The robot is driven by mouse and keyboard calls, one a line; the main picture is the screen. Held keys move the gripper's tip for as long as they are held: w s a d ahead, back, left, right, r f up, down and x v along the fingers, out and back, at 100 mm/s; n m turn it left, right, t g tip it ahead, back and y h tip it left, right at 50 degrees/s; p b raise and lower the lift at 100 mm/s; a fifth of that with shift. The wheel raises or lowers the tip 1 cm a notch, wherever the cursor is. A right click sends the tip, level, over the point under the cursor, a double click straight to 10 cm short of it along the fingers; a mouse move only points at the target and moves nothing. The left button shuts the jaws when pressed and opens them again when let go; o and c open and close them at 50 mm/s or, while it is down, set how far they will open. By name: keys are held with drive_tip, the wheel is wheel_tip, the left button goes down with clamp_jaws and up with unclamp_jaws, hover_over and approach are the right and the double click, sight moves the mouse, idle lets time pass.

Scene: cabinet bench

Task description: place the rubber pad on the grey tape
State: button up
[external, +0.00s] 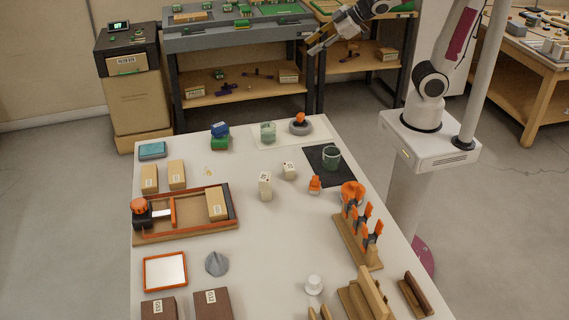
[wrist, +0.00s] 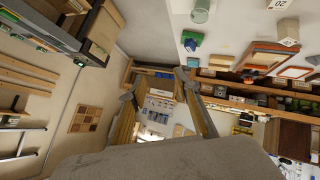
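A round grey ring that looks like the grey tape (external: 301,128) lies near the table's far right corner, with a small orange object (external: 300,117) at its middle. I cannot single out the rubber pad for sure. A flat teal block (external: 152,150) lies at the far left, and a blue piece (external: 220,128) sits on a green block (external: 220,143) nearby. My gripper (external: 316,46) is raised above and beyond the table's far edge, away from all of these. In the wrist view its two fingers (wrist: 157,85) stand apart with nothing between them.
A clear jar (external: 268,132) stands left of the grey ring. White blocks (external: 265,186), an orange-clip rack (external: 357,238) and a wooden tray (external: 185,232) stand nearer. The table's centre is mostly clear.

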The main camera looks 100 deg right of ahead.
drive_tip(key=s+a+f+g+y, duration=0.1)
drive_tip(key=s+a+f+y, duration=0.1)
drive_tip(key=s+a, duration=0.6)
drive_tip(key=s+a+f+g+y, duration=0.1)
drive_tip(key=s+a+f+y, duration=0.1)
drive_tip(key=s+a, duration=0.6)
drive_tip(key=shift+s+a+f+g+y, duration=0.15)
drive_tip(key=shift+a+f+g+y, duration=0.15)
drive_tip(key=shift+a+g+y, duration=0.1)
